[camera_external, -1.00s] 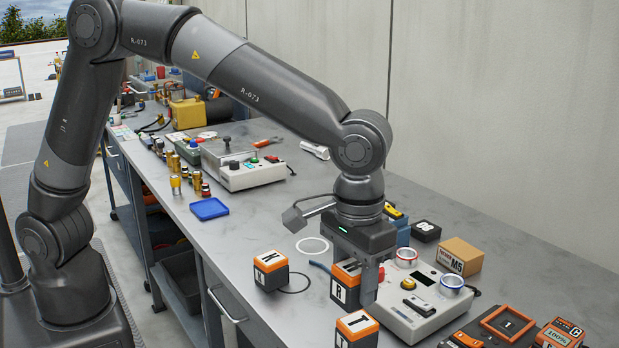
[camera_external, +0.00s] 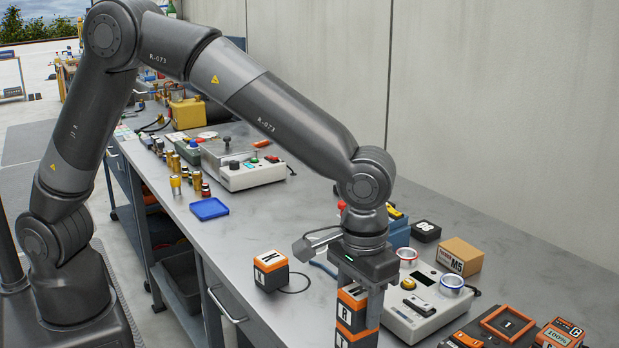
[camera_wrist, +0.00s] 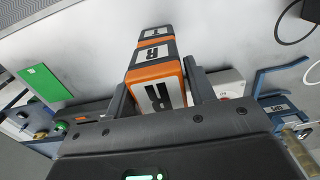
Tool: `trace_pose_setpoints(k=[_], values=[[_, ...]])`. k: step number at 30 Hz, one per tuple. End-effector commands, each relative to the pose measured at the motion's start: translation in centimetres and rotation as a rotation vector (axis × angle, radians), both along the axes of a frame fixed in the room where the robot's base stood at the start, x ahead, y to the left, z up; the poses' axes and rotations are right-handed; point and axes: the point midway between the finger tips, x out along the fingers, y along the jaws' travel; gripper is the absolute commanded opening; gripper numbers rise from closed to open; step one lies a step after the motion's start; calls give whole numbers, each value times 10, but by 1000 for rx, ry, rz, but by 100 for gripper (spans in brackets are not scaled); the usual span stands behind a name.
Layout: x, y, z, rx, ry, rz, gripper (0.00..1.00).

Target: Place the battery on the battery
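My gripper (camera_external: 358,296) points down with its fingers on either side of the R battery (camera_external: 348,311), a black block with an orange band and white R labels. The R battery also shows between the fingers in the wrist view (camera_wrist: 155,92). It is directly above the T battery (camera_external: 341,338), which is cut off by the bottom edge of the external view. The T battery's orange and white face shows just beyond it in the wrist view (camera_wrist: 154,33). I cannot tell whether the two batteries touch.
A cardboard box (camera_external: 459,256) and an orange-black charger (camera_external: 503,326) stand farther right. A blue tray (camera_external: 209,209) lies to the left, with clear bench (camera_external: 240,235) before the K battery.

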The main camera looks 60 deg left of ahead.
Motion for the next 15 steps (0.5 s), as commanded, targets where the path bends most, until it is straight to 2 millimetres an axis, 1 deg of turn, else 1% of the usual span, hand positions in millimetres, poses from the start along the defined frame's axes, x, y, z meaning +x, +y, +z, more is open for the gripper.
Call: trace_pose_setpoints(k=[1,5,12,15], values=[[0,0,0,0,0,0,54],[0,0,0,0,0,0,65],[0,0,1,0,0,0,65],[0,0,6,-2,-2,0,65]])
